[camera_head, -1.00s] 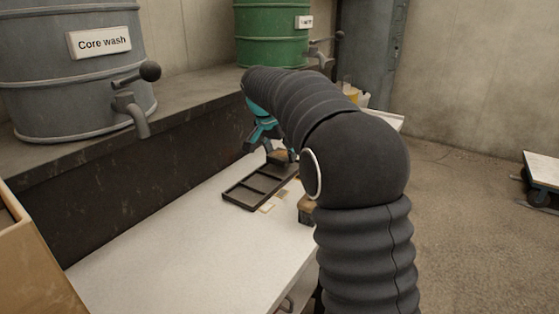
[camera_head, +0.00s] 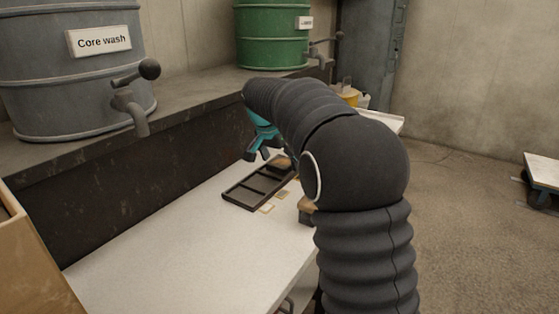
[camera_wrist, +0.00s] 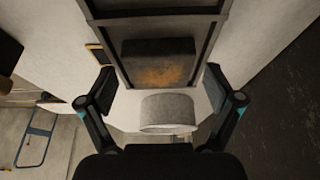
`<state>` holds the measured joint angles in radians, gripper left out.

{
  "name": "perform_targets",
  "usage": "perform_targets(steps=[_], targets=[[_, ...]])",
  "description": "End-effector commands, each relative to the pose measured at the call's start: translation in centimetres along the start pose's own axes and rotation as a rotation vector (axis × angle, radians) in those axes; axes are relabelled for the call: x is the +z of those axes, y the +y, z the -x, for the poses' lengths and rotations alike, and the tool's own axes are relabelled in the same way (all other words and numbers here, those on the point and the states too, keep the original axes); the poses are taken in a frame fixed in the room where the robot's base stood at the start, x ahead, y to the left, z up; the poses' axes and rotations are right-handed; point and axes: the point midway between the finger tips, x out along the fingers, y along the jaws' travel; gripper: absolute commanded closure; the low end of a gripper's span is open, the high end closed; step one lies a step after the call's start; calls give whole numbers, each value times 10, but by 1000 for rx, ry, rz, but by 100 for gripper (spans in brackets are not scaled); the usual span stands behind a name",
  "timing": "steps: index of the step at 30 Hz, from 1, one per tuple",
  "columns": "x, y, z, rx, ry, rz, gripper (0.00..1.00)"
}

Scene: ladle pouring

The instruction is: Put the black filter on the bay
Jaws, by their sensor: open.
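A black tray (camera_head: 240,195) divided into bays lies on the white table. In its far end bay sits a dark block (camera_head: 281,163) with a brownish patch on top, which looks like the black filter. The wrist view shows this block (camera_wrist: 158,64) lying flat within the bay's bars (camera_wrist: 150,12). Part of the gripper is hidden behind my arm in the head view.
A pale round piece (camera_wrist: 168,112) shows between the fingers beyond the tray end. Another dark block (camera_wrist: 8,52) stands to one side. Small cards (camera_head: 267,208) lie beside the tray. A dark ledge (camera_head: 190,150) with drums runs behind. The near table is clear.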

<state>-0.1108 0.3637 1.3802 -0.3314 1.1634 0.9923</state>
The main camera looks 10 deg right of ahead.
Motion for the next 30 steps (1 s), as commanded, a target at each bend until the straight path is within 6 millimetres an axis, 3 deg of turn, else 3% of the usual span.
perform_targets(steps=[5,21,30], targets=[[-2,0,11,-1,1,0,9],[-2,-1,108,-2,1,0,9],[-1,0,123,0,0,0,9]])
